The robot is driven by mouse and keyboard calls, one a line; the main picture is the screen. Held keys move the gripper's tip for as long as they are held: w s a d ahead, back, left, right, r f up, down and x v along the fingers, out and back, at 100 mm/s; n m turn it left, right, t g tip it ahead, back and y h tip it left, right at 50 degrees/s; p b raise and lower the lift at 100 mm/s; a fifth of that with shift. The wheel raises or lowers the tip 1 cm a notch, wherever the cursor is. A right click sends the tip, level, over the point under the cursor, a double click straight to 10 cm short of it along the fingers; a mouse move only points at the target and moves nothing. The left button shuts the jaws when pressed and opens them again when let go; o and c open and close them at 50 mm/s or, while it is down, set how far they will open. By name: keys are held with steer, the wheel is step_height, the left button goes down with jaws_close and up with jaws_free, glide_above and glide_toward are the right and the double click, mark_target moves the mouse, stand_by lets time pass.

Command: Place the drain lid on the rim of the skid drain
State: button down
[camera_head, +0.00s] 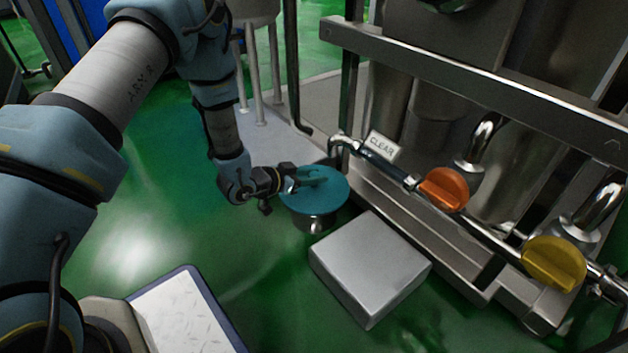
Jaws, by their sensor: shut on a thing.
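The drain lid is a flat teal disc (328,204) in the middle of the view. My gripper (312,177) is shut on the lid at its upper side, reaching in from the left. The skid drain (316,222) is a short round metal body directly under the lid, beside the skid frame. The lid covers the drain's top from this angle, so its rim is hidden. I cannot tell whether the lid touches the rim or is a little above it.
A grey metal box (369,262) stands on the green floor just right of the drain. The skid frame (440,245) carries a pipe with an orange valve handle (443,189), a yellow one (553,263) and a "CLEAR" tag (381,145). Open floor (150,235) lies left.

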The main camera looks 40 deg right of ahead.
steer(key=shift+r, duration=0.1)
steer(key=c, duration=0.5)
jaws_free()
steer(key=shift+a+r, duration=0.2)
steer(key=shift+p+v, duration=2.65)
steer(key=shift+v, duration=3.1)
